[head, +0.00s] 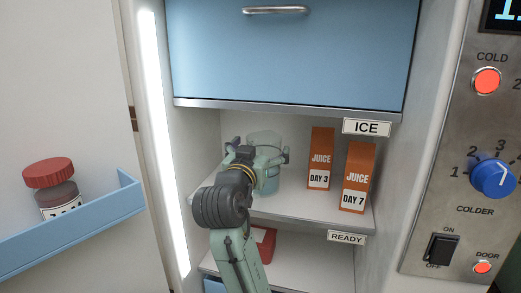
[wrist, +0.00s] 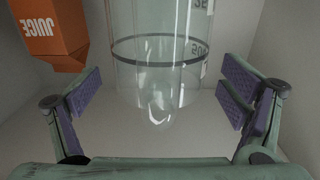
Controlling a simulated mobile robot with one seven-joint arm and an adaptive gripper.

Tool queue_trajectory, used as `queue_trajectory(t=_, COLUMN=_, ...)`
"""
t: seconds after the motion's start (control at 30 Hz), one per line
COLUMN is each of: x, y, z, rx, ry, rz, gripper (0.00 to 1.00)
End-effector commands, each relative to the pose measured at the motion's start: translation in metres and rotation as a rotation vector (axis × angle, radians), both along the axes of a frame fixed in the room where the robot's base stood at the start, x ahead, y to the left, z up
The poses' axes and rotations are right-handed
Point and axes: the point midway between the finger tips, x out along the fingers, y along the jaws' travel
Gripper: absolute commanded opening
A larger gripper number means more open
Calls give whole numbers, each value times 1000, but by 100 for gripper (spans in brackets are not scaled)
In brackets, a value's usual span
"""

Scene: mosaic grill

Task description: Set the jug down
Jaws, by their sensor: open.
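The clear jug (head: 264,139) stands on the upper shelf (head: 300,202) inside the fridge, left of the juice cartons. In the head view my gripper (head: 254,158) is in front of it and hides part of its lower body. In the wrist view the jug (wrist: 158,70) is upright-looking, see-through, with a dark band around it. My gripper (wrist: 164,92) is open, with its purple pads apart on either side of the jug and visible gaps between pads and glass. The jug's base contact is partly hidden in the head view.
Two orange juice cartons, DAY 3 (head: 320,158) and DAY 7 (head: 356,177), stand to the right. A blue drawer (head: 290,50) is above. A red item (head: 264,244) lies on the lower shelf. The door rack (head: 90,219) holds a red-lidded jar (head: 52,188).

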Motion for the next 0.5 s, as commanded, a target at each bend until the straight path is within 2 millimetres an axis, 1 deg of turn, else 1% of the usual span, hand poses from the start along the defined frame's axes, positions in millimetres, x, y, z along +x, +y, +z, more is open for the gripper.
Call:
queue_trajectory(t=0.17, x=0, y=0, z=1, rx=0, ry=0, rz=0, gripper=91)
queue_trajectory(t=0.23, x=0, y=0, z=6, rx=0, ry=-1, rz=0, gripper=91)
queue_trajectory(t=0.27, x=-3, y=1, z=3, rx=0, ry=-1, rz=1, gripper=91)
queue_trajectory(t=0.37, x=-16, y=6, z=2, rx=0, ry=-3, rz=2, gripper=91)
queue_trajectory(t=0.5, x=-44, y=16, z=2, rx=-1, ry=-5, rz=4, gripper=91)
